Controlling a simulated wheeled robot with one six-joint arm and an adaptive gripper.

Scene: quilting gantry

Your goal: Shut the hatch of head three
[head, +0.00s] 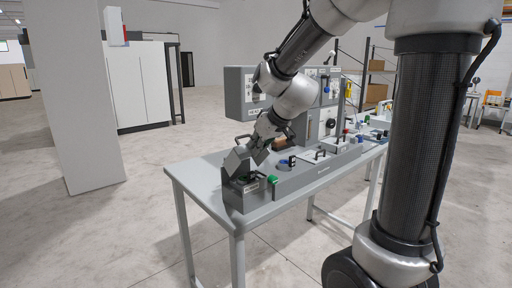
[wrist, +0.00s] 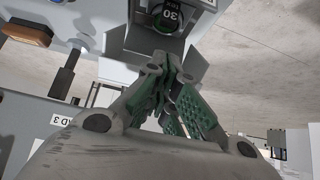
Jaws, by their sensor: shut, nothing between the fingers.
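The grey box (head: 245,197) at the near left end of the table has its hatch (head: 236,162) standing raised and tilted, with a dark handle at its top. Inside the open box a round green-rimmed part marked 30 (wrist: 168,17) shows in the wrist view. My gripper (head: 257,158) is beside the raised hatch, on its right, above the box opening. In the wrist view its fingers (wrist: 172,70) are together and empty. I cannot tell whether they touch the hatch. A label ending in "D 3" (wrist: 62,120) shows at the left of the wrist view.
The table's front-left corner (head: 236,228) is bare.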

